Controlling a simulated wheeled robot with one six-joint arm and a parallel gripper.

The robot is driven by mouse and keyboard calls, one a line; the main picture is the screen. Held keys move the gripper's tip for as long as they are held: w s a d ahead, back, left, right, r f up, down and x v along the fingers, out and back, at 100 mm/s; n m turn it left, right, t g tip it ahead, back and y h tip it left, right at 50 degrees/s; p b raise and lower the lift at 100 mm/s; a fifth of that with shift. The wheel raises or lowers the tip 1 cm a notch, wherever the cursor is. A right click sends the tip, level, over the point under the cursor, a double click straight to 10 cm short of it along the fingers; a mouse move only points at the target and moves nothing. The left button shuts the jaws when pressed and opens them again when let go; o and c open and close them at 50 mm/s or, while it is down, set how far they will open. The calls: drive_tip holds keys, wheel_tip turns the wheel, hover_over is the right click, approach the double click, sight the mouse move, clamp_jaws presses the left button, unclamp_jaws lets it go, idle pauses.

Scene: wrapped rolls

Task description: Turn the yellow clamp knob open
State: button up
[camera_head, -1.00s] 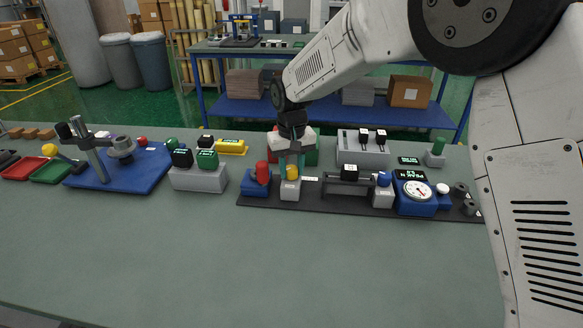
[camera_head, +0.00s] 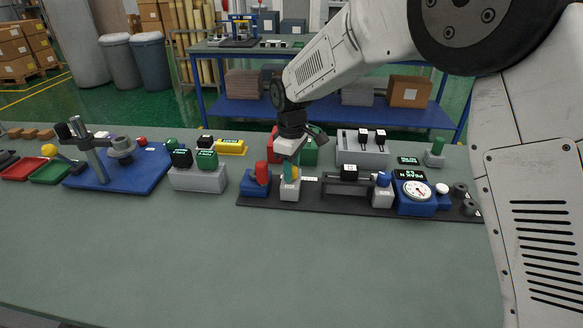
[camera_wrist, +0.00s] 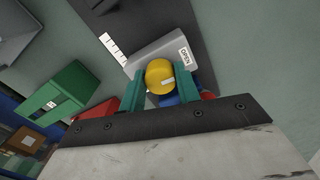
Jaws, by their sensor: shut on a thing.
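The yellow clamp knob (camera_head: 296,172) sits on a small light-grey block (camera_head: 290,191) at the left part of a black base plate (camera_head: 338,203). In the wrist view the round yellow knob (camera_wrist: 160,76) lies between the two green fingers of my gripper (camera_wrist: 165,88), with a white mark on its top. A label reading OPEN (camera_wrist: 185,57) is on the grey block beside it. In the head view my gripper (camera_head: 291,170) comes down on the knob from above and partly hides it. It is shut on the knob.
A blue block with a red knob (camera_head: 261,175) stands close to the left. To the right are a black slide part, a blue knob (camera_head: 384,179) and a blue dial gauge (camera_head: 417,190). Red and green blocks (camera_head: 309,153) stand behind. The table front is clear.

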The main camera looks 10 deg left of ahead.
drive_tip(key=shift+n, duration=0.6)
drive_tip(key=o, duration=1)
drive_tip(key=shift+r, duration=0.1)
wheel_tip(320, 180, up, 8)
drive_tip(key=shift+f, duration=0.15)
